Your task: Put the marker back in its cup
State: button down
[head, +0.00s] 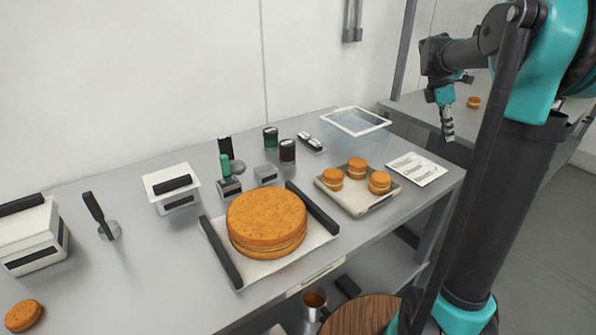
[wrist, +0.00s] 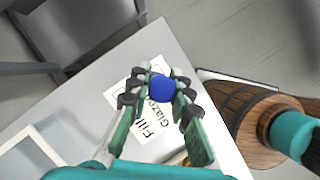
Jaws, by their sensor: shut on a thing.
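My gripper (head: 447,125) is raised beyond the right end of the steel table in the head view. In the wrist view my gripper (wrist: 158,92) is closed around a round blue end, which looks like the marker (wrist: 162,89) seen end-on. Its length is hidden, and I cannot make it out in the head view. A metal cup (head: 314,301) with a brown inside stands low by the table's front edge in the head view. I cannot tell whether it is the marker's cup.
The table holds a printed card (head: 415,169), a tray (head: 357,206) with three small cakes, a large round cake (head: 267,222), small jars and a clear-topped frame (head: 356,121). The card also shows under my gripper in the wrist view (wrist: 152,122). A wooden round (head: 362,314) stands low in front.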

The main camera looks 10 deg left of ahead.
jog(key=a+r+n+t+y, duration=0.1)
jog(key=a+r+n+t, duration=0.3)
jog(key=a, duration=1.1)
jog(key=a+r+n+g, duration=0.1)
jog(key=a+r+n, duration=0.3)
jog(key=a, duration=1.1)
jog(key=s+a+r+n+t+y, duration=0.1)
jog(key=s+a+r+n, duration=0.15)
jog(key=s+a, duration=0.4)
jog(key=s+a+r+n+y, duration=0.1)
jog(key=s+a+n, duration=0.25)
jog(key=a, duration=0.55)
jog(key=s+a+r+n+t+y, duration=0.1)
jog(key=s+a+n, duration=0.35)
jog(key=a, duration=0.35)
jog(key=shift+m, duration=0.25)
jog(key=f, duration=1.9)
jog(key=shift+s+f, duration=0.2)
jog(key=shift+s, duration=0.05)
jog(key=c, duration=1.8)
grip_release()
jog(key=shift+f, duration=0.1)
jog(key=o, duration=0.4)
jog(key=shift+o, duration=0.2)
